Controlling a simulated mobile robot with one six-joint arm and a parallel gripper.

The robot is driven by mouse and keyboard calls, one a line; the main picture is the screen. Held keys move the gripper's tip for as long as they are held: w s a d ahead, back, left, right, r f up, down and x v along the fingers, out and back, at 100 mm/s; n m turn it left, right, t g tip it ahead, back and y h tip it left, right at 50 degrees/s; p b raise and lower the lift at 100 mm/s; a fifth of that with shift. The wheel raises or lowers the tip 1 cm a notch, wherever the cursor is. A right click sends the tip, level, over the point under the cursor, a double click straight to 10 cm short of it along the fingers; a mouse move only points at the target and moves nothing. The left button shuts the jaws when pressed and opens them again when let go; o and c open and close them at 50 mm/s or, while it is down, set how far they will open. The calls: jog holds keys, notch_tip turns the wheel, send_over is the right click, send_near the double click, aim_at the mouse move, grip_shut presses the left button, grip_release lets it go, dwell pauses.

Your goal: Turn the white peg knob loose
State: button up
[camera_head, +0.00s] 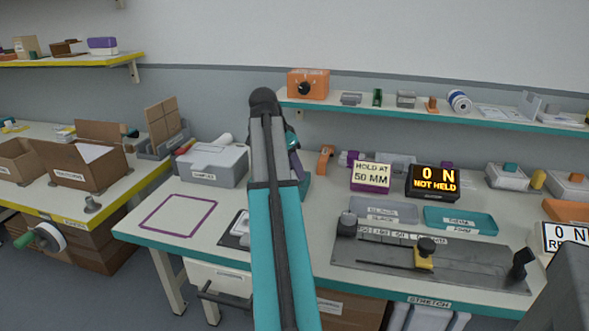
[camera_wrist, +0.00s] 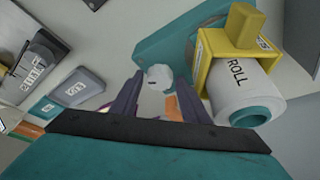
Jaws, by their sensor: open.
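The white peg knob (camera_wrist: 157,76) shows in the wrist view as a small pale round shape in front of a teal stand (camera_wrist: 178,42). My gripper (camera_wrist: 159,82) is open, and its two dark fingers point toward the knob. The knob appears between the fingertips; I cannot tell whether they reach around it or touch it. A white roll (camera_wrist: 238,92) with a teal core and a yellow bracket (camera_wrist: 226,62) marked ROLL sits right of the fingers. In the head view my arm hides the knob and most of the stand.
On the bench, a grey box (camera_head: 212,165) stands left of my arm. To the right are a HOLD AT 50 MM sign (camera_head: 371,176), a display reading 0 N NOT HELD (camera_head: 434,183), two trays and a dark stretch fixture (camera_head: 385,262). A shelf (camera_head: 440,113) runs behind.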

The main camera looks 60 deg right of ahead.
jog(key=shift+d+f, duration=0.15)
jog(key=shift+f, duration=0.05)
jog(key=shift+c, duration=0.5)
jog(key=c, duration=0.7)
